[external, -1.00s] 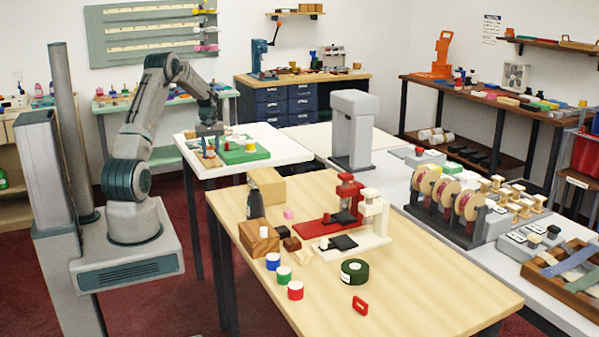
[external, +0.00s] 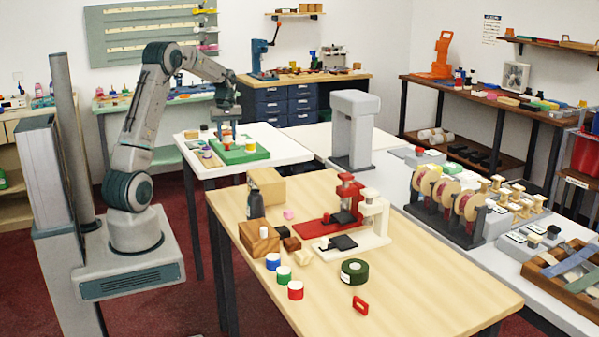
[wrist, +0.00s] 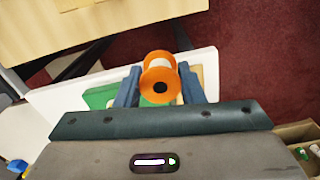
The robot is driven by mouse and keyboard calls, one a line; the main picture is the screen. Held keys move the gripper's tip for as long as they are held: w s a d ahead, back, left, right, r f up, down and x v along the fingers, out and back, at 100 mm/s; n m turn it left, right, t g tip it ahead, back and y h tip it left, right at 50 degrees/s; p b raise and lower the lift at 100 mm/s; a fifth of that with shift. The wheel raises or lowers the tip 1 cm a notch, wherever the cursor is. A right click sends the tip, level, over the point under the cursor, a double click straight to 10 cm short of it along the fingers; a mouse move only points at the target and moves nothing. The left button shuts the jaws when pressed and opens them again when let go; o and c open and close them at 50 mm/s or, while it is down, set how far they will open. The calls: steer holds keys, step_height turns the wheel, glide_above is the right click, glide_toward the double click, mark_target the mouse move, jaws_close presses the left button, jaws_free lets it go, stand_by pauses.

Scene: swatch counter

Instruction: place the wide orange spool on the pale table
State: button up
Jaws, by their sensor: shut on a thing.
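My gripper (wrist: 160,88) is shut on the wide orange spool (wrist: 159,66), which sits between the two blue-grey fingers in the wrist view. The spool shows orange flanges, a pale middle and a dark centre hole. In the external view my gripper (external: 226,130) is over the green tray (external: 262,155) on the white table (external: 285,150); the spool is too small to make out clearly there. The pale wood table (external: 430,300) stands in front, to the right of my gripper, and its corner shows in the wrist view (wrist: 60,30).
The wood table holds red, green and blue-banded spools (external: 284,275), a wooden block (external: 258,237), a dark green roll (external: 354,271) and red and white presses (external: 345,205). Its front right area is mostly clear. A grey post (external: 352,130) stands beyond it.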

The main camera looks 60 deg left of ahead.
steer(key=w+d+f+b, duration=0.1)
steer(key=w+d+f, duration=0.2)
steer(key=w+d, duration=0.8)
steer(key=w+d+f+b, duration=0.2)
steer(key=w+d+f, duration=0.1)
steer(key=w+d, duration=0.75)
steer(key=p, duration=0.2)
glide_above(297, 184)
step_height(297, 184, down, 6)
steer(key=shift+a+f, duration=0.1)
steer(key=shift+f, duration=0.1)
steer(key=shift+a+f, duration=0.15)
steer(key=shift+f, duration=0.25)
steer(key=shift+f+p, duration=0.5)
steer(key=shift+f, duration=1.2)
steer(key=shift+f, duration=0.15)
steer(key=o, duration=1)
steer(key=shift+c, duration=0.2)
